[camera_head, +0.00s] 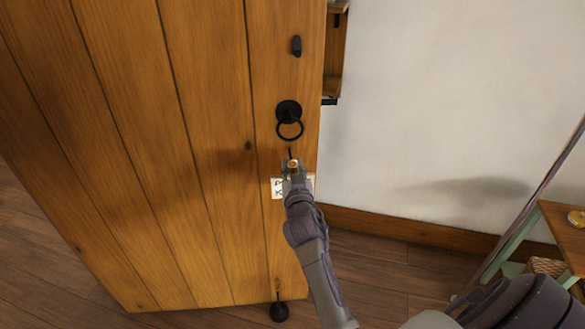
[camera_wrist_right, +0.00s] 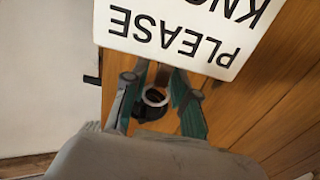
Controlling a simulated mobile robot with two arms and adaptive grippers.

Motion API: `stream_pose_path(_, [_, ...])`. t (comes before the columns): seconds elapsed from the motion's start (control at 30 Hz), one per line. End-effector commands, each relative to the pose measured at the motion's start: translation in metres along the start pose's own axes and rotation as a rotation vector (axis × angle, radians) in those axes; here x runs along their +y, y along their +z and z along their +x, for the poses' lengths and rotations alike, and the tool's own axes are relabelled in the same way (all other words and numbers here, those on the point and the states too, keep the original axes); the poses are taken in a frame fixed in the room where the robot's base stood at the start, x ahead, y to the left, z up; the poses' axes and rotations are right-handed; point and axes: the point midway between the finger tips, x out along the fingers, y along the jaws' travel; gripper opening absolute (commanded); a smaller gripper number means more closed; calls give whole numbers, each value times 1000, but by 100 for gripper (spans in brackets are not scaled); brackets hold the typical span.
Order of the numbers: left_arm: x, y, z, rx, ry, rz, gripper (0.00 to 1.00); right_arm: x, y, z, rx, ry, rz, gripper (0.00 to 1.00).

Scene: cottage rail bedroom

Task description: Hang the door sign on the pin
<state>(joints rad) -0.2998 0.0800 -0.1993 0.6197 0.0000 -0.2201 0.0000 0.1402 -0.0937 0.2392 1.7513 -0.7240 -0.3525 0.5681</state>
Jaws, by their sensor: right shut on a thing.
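The door sign is a white plate with black letters. In the head view it shows partly on both sides behind my right gripper (camera_head: 292,168), low in front of the wooden door (camera_head: 215,150); the sign's left part (camera_head: 277,188) is visible. In the right wrist view the sign (camera_wrist_right: 180,35) reads "PLEASE" upside down. My right gripper (camera_wrist_right: 158,90) is shut on a small round brown piece at the sign's hanger. A short dark line rises above the fingertips. A short black peg (camera_head: 297,45), perhaps the pin, stands high on the door. My left gripper is out of view.
A black ring handle (camera_head: 289,120) is on the door just above my right gripper. A wooden shelf (camera_head: 336,50) is behind the door's edge. A small table (camera_head: 562,235) stands at right. The white wall is clear between them.

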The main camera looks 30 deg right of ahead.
Motion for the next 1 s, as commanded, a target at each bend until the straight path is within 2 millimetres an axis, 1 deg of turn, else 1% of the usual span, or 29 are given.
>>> stream_pose_path(0.33, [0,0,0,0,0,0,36,0,0,1,1,-1,0,0])
stream_pose_path(1.0, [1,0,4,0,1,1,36,0,0,14,1,-1,1,0])
